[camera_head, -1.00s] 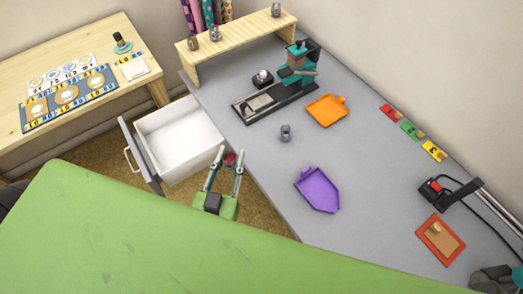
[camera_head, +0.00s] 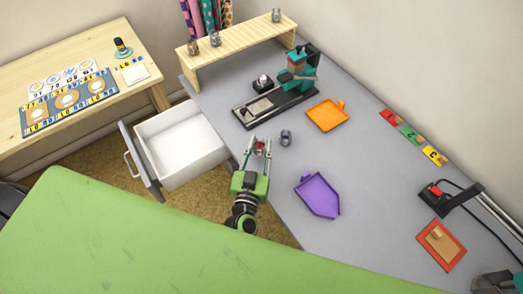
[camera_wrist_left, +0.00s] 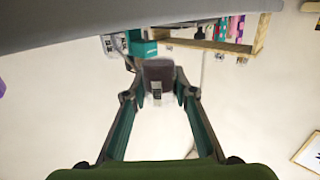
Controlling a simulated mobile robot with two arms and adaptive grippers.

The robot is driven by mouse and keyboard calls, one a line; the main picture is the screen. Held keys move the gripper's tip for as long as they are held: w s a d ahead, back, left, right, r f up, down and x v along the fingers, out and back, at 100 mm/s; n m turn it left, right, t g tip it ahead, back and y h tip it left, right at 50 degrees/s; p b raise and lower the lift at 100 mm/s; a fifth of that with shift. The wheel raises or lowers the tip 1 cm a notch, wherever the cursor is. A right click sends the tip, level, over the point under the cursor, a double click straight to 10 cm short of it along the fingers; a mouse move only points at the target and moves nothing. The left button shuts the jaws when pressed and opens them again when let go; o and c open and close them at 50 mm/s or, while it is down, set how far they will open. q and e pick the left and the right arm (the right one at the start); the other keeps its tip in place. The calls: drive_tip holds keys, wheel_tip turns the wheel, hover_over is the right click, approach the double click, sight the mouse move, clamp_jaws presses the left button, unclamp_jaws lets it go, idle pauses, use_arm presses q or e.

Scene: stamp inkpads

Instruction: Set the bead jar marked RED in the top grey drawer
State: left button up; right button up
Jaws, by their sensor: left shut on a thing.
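My left gripper (camera_head: 257,152) is shut on a small jar with dark red contents (camera_head: 260,144). It holds the jar at the left edge of the grey desk, to the right of the open drawer. In the left wrist view the jar (camera_wrist_left: 157,78) is between the fingertips, with a small label too blurred to read. The grey-fronted drawer (camera_head: 146,165) is pulled out at the desk's left side, and its white inside looks empty. My right gripper is not in view.
Another jar (camera_head: 285,137) stands on the desk close to the gripper. Several jars stand on the wooden shelf (camera_head: 240,38). A teal press (camera_head: 297,75), an orange tray (camera_head: 327,115) and a purple tray (camera_head: 318,195) are on the desk. A green surface (camera_head: 150,235) fills the foreground.

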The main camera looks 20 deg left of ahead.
sight(261, 152)
use_arm(q)
drive_tip(key=f, duration=0.1)
drive_tip(key=w+f, duration=0.1)
drive_tip(key=f, duration=0.1)
drive_tip(key=shift+d, duration=0.2)
drive_tip(key=shift+f, duration=0.4)
drive_tip(key=shift+f, duration=0.15)
drive_tip(key=o, duration=1.1)
